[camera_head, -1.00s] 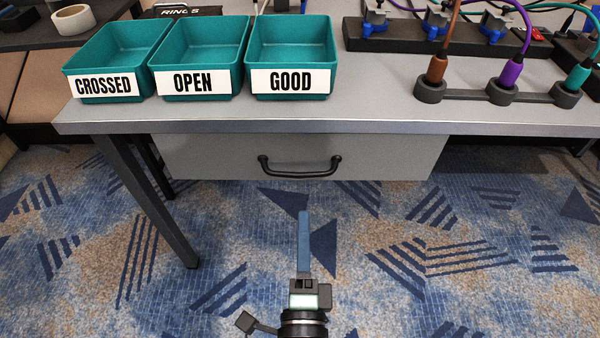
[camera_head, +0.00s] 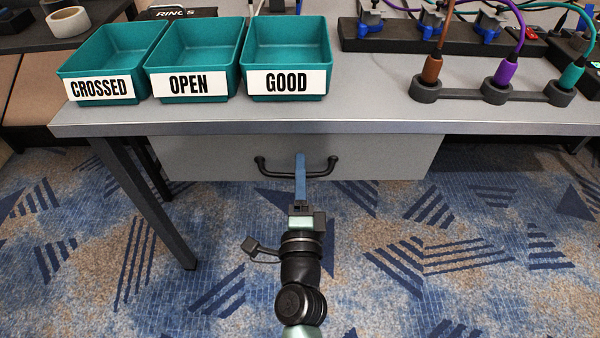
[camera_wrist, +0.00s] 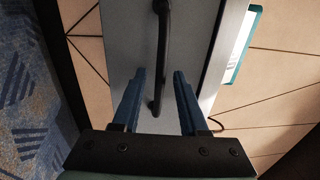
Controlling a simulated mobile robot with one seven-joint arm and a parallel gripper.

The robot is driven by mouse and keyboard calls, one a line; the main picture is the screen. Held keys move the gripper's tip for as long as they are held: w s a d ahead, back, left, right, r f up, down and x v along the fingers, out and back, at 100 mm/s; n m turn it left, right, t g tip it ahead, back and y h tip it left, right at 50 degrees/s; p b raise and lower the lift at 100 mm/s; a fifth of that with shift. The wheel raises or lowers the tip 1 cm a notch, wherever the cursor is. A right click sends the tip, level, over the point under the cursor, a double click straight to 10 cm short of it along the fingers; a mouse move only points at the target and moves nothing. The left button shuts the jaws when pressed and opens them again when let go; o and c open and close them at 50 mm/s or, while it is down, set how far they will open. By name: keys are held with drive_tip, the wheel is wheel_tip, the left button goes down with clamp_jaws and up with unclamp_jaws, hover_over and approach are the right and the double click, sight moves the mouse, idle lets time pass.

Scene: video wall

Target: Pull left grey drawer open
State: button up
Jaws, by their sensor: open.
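The grey drawer (camera_head: 215,158) is under the grey table top, its front flush beneath the edge, with a black bar handle (camera_head: 325,169) across its middle. In the wrist view the drawer front (camera_wrist: 130,45) appears turned on its side and the handle (camera_wrist: 163,50) runs up the picture. My gripper (camera_head: 300,158) is at the handle in the head view, overlapping its middle. In the wrist view my gripper (camera_wrist: 160,75) is open, with its two blue fingers on either side of the handle's line. Whether the fingers touch the handle cannot be told.
Teal bins labelled CROSSED (camera_head: 112,60), OPEN (camera_head: 195,60) and GOOD (camera_head: 287,55) stand on the table (camera_head: 370,115). A black holder with coloured plugs (camera_head: 470,95) is at the right. A dark table leg (camera_head: 150,205) is to the left; the carpet in front is clear.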

clamp_jaws()
idle(1.4)
